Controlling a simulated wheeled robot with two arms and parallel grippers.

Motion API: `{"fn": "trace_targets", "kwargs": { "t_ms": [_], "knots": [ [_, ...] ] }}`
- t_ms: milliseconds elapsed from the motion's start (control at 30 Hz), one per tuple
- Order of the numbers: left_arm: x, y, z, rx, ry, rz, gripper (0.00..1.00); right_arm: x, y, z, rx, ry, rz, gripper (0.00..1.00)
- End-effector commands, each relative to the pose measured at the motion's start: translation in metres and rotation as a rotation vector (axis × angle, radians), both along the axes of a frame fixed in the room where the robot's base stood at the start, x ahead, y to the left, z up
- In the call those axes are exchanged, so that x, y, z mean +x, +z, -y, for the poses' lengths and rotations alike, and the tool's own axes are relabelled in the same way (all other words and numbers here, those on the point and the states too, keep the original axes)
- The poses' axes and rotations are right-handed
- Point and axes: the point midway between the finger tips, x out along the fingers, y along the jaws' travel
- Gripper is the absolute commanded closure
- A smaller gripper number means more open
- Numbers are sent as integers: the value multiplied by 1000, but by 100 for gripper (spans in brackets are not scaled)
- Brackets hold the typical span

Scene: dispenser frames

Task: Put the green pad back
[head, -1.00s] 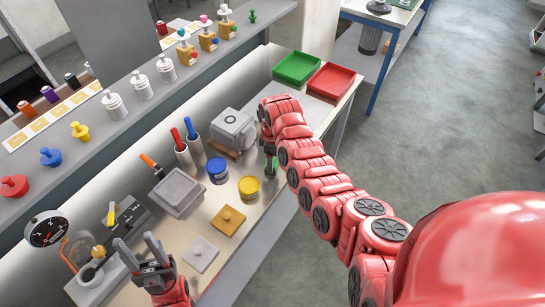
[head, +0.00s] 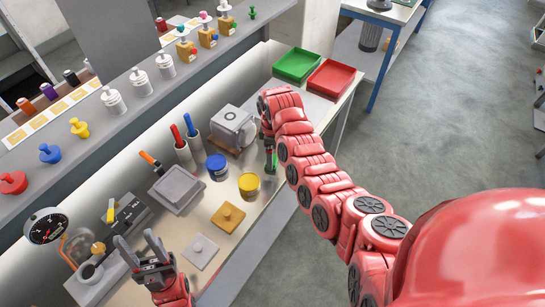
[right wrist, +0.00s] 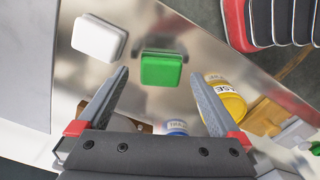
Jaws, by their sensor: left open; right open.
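The green pad (right wrist: 161,69) lies flat on the shiny worktop in the right wrist view. A little of a green thing (head: 272,162), perhaps this pad, shows beside my right arm's end in the head view. My right gripper (right wrist: 160,76) is open and empty, and from its camera the pad appears between and just beyond the fingertips. I cannot tell the height gap. In the head view my right arm mostly hides this gripper. My left gripper (head: 142,245) is open and empty at the front left of the worktop.
A white pad (right wrist: 98,37) lies beside the green one. Yellow (head: 249,184) and blue (head: 217,167) tubs stand close by. A green tray (head: 300,65) and a red tray (head: 332,78) lie at the back. A shelf (head: 120,125) with stoppers and bottles runs along the left.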

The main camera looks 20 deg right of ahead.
Motion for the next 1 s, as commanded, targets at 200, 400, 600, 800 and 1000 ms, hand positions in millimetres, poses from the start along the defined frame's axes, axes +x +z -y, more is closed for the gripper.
{"fn": "trace_targets", "kwargs": {
  "t_ms": [200, 400, 600, 800, 1000],
  "knots": [
    [0, -22, 0, 0, 0, 0, 50, 1, 43, -1, 2, 0, 8, 0],
    [0, -6, 0, 0, 0, 0, 50, 0, 87, 1, 3, -2, 1, 0],
    [0, -4, 0, 0, 0, 0, 50, -1, 102, 0, 2, 1, -2, 0],
    [0, -4, 0, 0, 0, 0, 50, -1, 104, -1, 1, 1, -2, 0],
    [0, -4, 0, 0, 0, 0, 50, -1, 104, -1, 2, 1, -1, 0]
  ]
}}
